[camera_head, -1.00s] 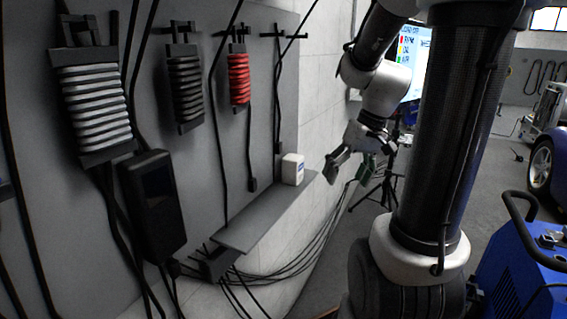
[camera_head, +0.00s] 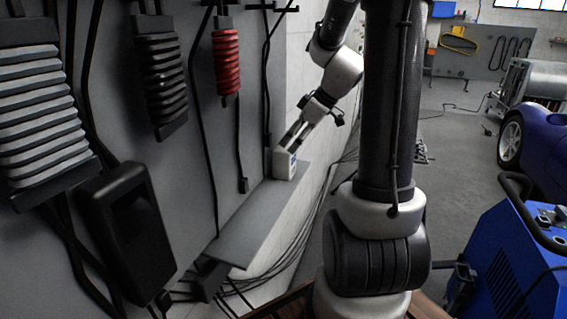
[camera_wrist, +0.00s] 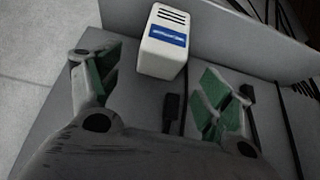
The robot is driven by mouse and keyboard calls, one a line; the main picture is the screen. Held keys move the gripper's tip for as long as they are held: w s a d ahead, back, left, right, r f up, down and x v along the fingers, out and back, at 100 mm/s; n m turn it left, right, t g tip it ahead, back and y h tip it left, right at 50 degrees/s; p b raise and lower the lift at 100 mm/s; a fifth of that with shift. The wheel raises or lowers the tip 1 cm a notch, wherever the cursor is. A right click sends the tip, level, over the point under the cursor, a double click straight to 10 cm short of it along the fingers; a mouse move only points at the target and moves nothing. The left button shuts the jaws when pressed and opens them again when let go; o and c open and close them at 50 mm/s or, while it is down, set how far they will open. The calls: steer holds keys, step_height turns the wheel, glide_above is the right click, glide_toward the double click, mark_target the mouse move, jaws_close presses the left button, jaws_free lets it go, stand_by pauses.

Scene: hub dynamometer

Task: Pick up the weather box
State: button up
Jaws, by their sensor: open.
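The weather box is a small white box (camera_head: 284,164) standing on the far end of the narrow grey shelf (camera_head: 243,226) in the head view. In the wrist view the weather box (camera_wrist: 163,42) shows vents and a blue label. My gripper (camera_head: 291,144) is at the box in the head view. In the wrist view my gripper (camera_wrist: 158,95) is open, with green-padded fingers left and right. The box lies ahead, roughly centred between the fingers. Gaps show on both sides, and I see no finger touching it.
The grey wall panel (camera_head: 228,120) rises behind the shelf, with black cables, a red coil (camera_head: 227,62) and a black handheld box (camera_head: 128,235). A blue machine (camera_head: 520,270) stands at right, and a blue car (camera_head: 540,150) is beyond it.

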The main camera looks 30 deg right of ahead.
mark_target(287, 149)
steer(key=x, duration=0.6)
steer(key=shift+f, duration=0.1)
steer(key=c, duration=1.3)
